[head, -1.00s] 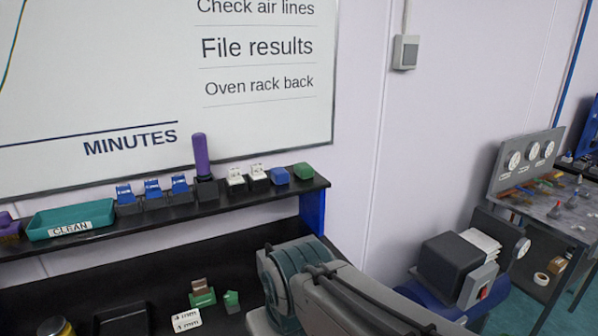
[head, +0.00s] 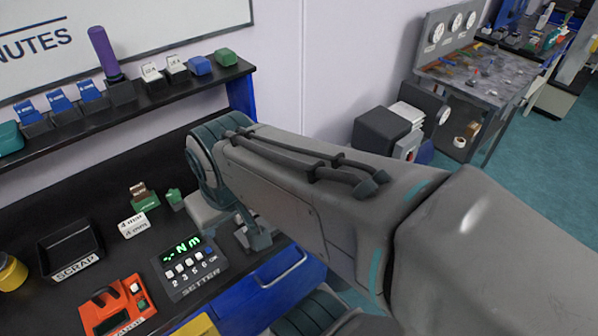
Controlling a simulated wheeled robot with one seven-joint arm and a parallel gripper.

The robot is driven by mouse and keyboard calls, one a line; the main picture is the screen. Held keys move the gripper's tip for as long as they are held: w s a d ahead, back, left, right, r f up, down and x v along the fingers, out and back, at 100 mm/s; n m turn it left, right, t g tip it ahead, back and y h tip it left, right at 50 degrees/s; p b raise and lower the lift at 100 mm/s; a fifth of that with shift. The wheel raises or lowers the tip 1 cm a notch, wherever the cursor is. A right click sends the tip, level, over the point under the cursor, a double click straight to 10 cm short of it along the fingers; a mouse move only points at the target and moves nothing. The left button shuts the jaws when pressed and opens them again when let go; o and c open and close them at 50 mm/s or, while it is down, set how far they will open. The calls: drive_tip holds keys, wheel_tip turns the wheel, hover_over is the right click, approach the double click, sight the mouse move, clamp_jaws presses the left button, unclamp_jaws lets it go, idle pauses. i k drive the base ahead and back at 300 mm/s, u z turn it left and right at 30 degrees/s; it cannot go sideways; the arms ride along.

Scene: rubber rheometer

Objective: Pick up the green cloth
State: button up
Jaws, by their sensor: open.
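A small green folded item that looks like the green cloth (head: 226,57) lies at the right end of the black shelf (head: 160,105), just right of a similar blue one (head: 199,66). Its whole front shows and nothing touches it from above. My arm crosses the right half of the head view, below and right of the shelf end.
Left along the shelf stand white-topped and blue-topped blocks and a purple cylinder (head: 103,52). On the bench below are a black scrap tray (head: 70,250), the setter box (head: 187,268), an orange device (head: 117,308) and small green pieces (head: 174,196).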

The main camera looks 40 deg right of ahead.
sight(224, 56)
drive_tip(key=k, duration=1)
drive_tip(key=z, duration=1.8)
drive_tip(key=i, duration=1.05)
drive_tip(key=u, duration=1.75)
drive_tip(key=i, duration=0.5)
drive_tip(key=u, duration=0.05)
